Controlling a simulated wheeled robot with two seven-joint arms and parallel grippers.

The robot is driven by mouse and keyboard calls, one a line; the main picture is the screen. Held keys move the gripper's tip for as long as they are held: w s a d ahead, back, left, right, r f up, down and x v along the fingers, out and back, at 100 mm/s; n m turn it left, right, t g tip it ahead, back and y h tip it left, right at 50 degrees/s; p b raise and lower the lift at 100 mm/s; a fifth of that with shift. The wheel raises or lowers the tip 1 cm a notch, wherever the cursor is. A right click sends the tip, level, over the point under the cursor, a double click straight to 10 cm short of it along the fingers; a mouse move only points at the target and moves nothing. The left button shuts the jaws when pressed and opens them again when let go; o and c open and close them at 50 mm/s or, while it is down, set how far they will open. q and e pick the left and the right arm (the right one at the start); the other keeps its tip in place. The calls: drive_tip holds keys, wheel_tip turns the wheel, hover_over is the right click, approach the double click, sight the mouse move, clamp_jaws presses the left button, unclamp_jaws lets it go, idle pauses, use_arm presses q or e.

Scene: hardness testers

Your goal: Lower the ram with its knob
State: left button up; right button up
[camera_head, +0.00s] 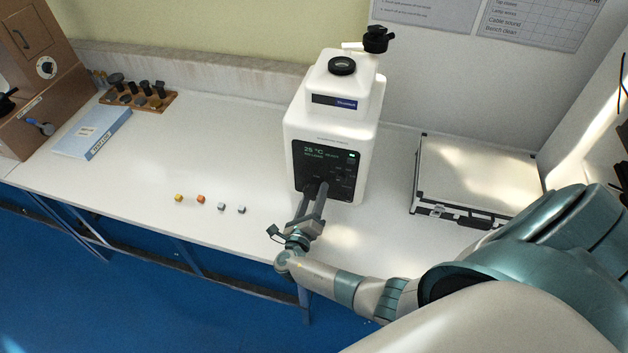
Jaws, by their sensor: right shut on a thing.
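A white bench-top tester (335,125) stands upright on the bench, with a dark front panel (328,168) showing a lit "25 °C" readout. My right gripper (314,190) reaches up to the lower part of this panel from the front. Its fingers are shut on a small dark part at the panel, taken to be the ram's knob, which the fingers mostly hide. The ram itself cannot be made out. A black knob-like part (376,38) sits at the tester's top right, and a round black ring (342,65) is on its top. My left gripper is not in view.
Several small coloured blocks (201,199) lie on the bench left of the tester. A silver case (475,178) lies to its right. A wooden rack (138,98) of dark parts and a blue-white binder (92,130) are at the left.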

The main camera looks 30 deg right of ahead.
drive_tip(key=n, duration=0.4)
drive_tip(key=shift+r+n, duration=0.1)
drive_tip(key=shift+n, duration=0.2)
drive_tip(key=n, duration=0.4)
drive_tip(key=shift+r, duration=0.1)
drive_tip(key=shift+w+r+n, duration=0.1)
drive_tip(key=shift+n, duration=2.9)
drive_tip(key=shift+a+n, duration=0.1)
drive_tip(key=shift+n, duration=1.4)
drive_tip(key=o, duration=1.1)
drive_tip(key=shift+c, duration=0.2)
